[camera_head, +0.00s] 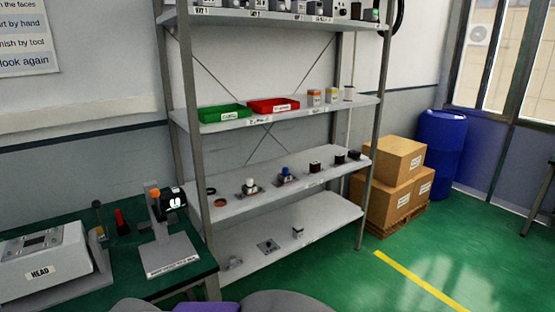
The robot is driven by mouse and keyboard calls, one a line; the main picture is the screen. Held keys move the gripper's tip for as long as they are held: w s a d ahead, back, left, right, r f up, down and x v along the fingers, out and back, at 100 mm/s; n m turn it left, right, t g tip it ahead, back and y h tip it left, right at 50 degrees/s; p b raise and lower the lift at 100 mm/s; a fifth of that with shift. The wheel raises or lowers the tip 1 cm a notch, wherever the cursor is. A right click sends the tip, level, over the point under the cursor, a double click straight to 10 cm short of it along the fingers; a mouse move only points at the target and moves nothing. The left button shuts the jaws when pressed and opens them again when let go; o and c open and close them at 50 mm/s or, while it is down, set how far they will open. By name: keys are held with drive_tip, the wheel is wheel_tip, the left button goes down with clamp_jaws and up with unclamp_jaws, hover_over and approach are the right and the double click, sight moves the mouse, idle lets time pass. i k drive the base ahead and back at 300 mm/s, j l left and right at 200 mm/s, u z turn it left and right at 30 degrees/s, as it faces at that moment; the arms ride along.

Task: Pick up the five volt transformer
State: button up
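I cannot tell for sure which item is the five volt transformer, as the small labels are unreadable. Several small dark block-shaped parts stand toward the right of the rack's third shelf (275,203); the nearest is a dark block (315,166), with another dark block (340,158) and a third dark block (354,155) to its right. A blue-topped part (287,174) and a white-topped part (249,186) stand on plates to their left. My gripper is not in view.
A green bin (224,113) and a red bin (273,105) sit one shelf higher. The bottom shelf (310,235) holds a few small parts. A bench (185,283) with a HEAD unit (45,260) is at left. Cardboard boxes (392,164) stand right. Green floor (430,255) is clear in front.

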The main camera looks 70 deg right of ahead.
sight(314, 169)
drive_tip(key=k+l+z, duration=0.1)
drive_tip(key=l+z, duration=0.5)
drive_tip(key=z, duration=0.25)
drive_tip(key=l+z, duration=0.5)
drive_tip(key=l, duration=0.35)
drive_tip(key=i+l, duration=0.1)
drive_tip(key=l, duration=0.3)
drive_tip(key=i+l+z, duration=0.15)
drive_tip(key=l, duration=0.7)
drive_tip(key=i+l+z, duration=0.15)
drive_tip(key=l, duration=0.25)
drive_tip(key=l+z, duration=0.1)
drive_tip(key=l, duration=0.35)
drive_tip(key=i+l, duration=0.15)
drive_tip(key=l, duration=0.25)
drive_tip(key=i+l, duration=0.15)
drive_tip(key=l, duration=0.25)
